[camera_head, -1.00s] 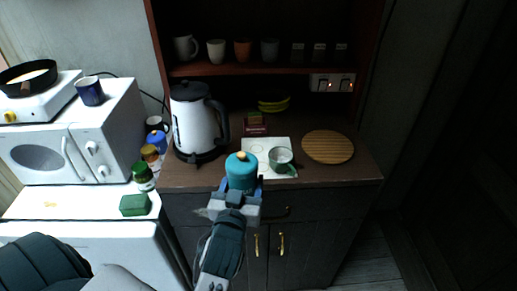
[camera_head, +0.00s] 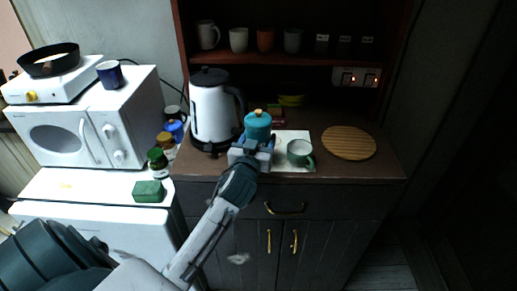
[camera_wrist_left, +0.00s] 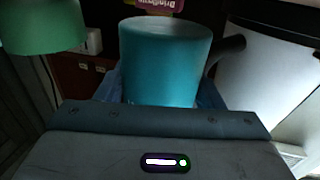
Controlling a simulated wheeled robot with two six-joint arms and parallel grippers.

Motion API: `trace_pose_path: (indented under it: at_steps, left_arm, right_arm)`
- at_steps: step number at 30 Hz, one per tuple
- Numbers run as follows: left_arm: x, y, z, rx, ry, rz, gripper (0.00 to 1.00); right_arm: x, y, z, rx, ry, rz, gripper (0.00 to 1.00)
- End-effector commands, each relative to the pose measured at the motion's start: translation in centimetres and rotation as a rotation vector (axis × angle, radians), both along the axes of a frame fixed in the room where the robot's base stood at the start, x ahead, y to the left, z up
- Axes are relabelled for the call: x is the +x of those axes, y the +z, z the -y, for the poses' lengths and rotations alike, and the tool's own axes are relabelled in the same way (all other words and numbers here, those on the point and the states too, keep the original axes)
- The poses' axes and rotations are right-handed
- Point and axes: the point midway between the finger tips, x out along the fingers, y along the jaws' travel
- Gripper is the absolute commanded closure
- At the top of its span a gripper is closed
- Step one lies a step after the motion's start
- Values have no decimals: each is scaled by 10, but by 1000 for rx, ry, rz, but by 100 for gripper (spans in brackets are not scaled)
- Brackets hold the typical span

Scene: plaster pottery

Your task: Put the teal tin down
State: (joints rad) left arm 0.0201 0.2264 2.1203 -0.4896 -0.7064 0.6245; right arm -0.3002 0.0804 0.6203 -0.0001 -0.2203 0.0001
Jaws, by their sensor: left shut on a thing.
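The teal tin (camera_head: 258,126) with a lid and a tan knob is held in my left gripper (camera_head: 252,150). It is over the counter, between the white kettle (camera_head: 212,112) and the green mug (camera_head: 300,152). I cannot tell whether its base touches the surface; the gripper hides it. In the left wrist view the tin (camera_wrist_left: 165,62) fills the middle between the fingers, with the kettle (camera_wrist_left: 265,85) at right and the green mug (camera_wrist_left: 42,25) at upper left. My right gripper is not in view.
A white sheet (camera_head: 280,138) lies under the mug. A round wooden board (camera_head: 349,143) lies to the right. A dark red box (camera_head: 279,117) and bananas (camera_head: 291,100) are behind. The shelf (camera_head: 285,58) with cups overhangs the back. Jars (camera_head: 158,162) stand at left.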

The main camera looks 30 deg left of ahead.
Motion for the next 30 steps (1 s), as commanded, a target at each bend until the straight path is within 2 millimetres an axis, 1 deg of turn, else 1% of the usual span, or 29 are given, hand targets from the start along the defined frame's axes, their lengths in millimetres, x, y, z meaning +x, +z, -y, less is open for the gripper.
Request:
trace_pose_path:
  at_steps: [1,4,6,13,17,18,21,30]
  left_arm:
    - [0,-13,0,0,0,0,63]
    - [0,-25,0,0,0,0,63]
    - [0,-27,0,0,0,0,63]
    - [0,-25,0,0,0,0,63]
    - [0,-29,0,0,0,0,63]
    - [0,-29,0,0,0,-1,34]
    - [0,-28,0,0,0,-1,16]
    - [0,-27,0,0,0,0,16]
  right_arm:
    - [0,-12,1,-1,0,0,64]
    - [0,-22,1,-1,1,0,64]
    - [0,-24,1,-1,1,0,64]
    - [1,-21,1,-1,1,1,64]
    - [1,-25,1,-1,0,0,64]
    - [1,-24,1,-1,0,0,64]
    - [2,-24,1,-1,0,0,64]
    - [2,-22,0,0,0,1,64]
